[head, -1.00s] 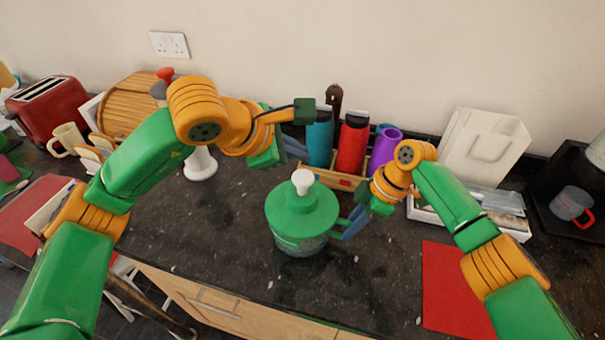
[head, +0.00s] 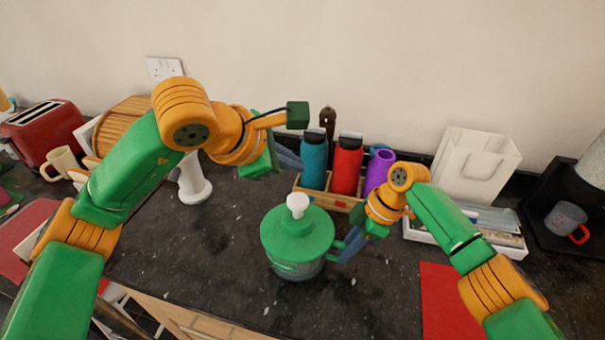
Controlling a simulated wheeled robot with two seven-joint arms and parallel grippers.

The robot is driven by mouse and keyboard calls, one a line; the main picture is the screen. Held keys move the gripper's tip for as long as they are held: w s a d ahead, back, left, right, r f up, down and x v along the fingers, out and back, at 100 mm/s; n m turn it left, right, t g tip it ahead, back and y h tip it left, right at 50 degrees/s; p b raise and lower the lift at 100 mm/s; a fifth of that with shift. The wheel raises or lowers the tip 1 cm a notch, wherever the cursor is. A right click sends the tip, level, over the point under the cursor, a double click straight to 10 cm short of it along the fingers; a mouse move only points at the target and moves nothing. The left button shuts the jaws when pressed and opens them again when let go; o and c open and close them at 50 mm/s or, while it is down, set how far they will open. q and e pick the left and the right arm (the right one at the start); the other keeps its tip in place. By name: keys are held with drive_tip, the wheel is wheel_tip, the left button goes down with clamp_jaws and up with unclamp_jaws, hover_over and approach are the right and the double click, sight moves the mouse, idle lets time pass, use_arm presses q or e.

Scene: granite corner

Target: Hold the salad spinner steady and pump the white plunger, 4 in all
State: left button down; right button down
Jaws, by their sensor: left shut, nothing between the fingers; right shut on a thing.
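The salad spinner (head: 296,240) stands upright on the dark counter, with a green lid and a clear lower bowl. Its white plunger (head: 298,205) sticks up from the middle of the lid. My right gripper (head: 347,245) is at the spinner's right side, shut on it near the rim; the exact contact is partly hidden. My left gripper (head: 290,160) is shut and empty, above and behind the plunger, apart from it, in front of the bottles.
A wooden caddy (head: 329,201) with a teal bottle (head: 314,160), a red bottle (head: 347,165) and a purple bottle (head: 378,169) stands close behind the spinner. A white stand (head: 193,185) is at left. A red mat (head: 443,303) lies front right. Counter left of the spinner is clear.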

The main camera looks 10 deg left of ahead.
idle(0.4)
drive_tip(key=c, duration=0.7)
unclamp_jaws()
drive_tip(key=shift+w+f, duration=0.1)
drive_tip(key=shift+w, duration=0.05)
drive_tip(key=shift+c, duration=0.2)
